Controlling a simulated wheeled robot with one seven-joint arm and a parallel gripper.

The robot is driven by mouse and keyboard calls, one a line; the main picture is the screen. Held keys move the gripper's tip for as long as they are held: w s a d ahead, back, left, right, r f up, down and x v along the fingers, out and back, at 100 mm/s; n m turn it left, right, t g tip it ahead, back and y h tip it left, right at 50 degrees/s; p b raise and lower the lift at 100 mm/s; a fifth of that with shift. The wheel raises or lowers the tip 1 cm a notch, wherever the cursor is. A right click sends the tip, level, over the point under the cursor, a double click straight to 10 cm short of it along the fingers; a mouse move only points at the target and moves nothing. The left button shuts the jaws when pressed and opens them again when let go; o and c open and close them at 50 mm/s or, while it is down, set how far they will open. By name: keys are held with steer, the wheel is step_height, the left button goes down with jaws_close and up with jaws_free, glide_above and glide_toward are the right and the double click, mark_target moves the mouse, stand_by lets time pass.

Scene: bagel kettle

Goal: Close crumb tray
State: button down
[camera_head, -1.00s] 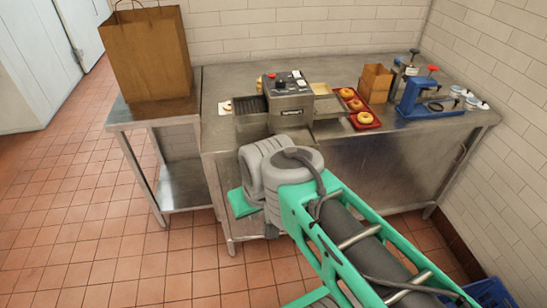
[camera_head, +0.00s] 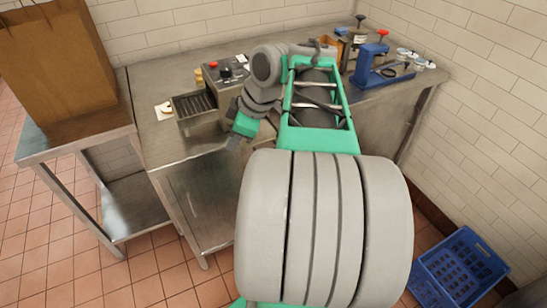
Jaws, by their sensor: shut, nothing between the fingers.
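The toaster (camera_head: 213,92) stands on the metal counter, with a dark slotted rack (camera_head: 193,106) at its left front and a knobbed control box. My gripper (camera_head: 233,145) is at the toaster's front, at the counter's front edge, pointing down and left. Its fingers are shut and small in the view, with nothing seen between them. The crumb tray cannot be made out; my arm and wrist cover the toaster's right front. I cannot tell whether my gripper touches the toaster.
The steel counter (camera_head: 150,140) is mostly clear at the left. A paper bag (camera_head: 60,65) stands on a lower side table (camera_head: 75,140). A blue press (camera_head: 375,68) is at the counter's right. A blue crate (camera_head: 460,268) lies on the floor near the right wall.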

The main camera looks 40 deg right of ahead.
steer(key=s+d+f+n+t+b, duration=0.1)
steer(key=s+d+f+n+b, duration=0.15)
steer(key=s+d+n, duration=0.65)
steer(key=w+d+f+m+b, duration=0.1)
steer(key=w+d+f+m, duration=0.2)
steer(key=w+f, duration=0.5)
steer(key=shift+d+f, duration=0.2)
steer(key=shift+d, duration=0.3)
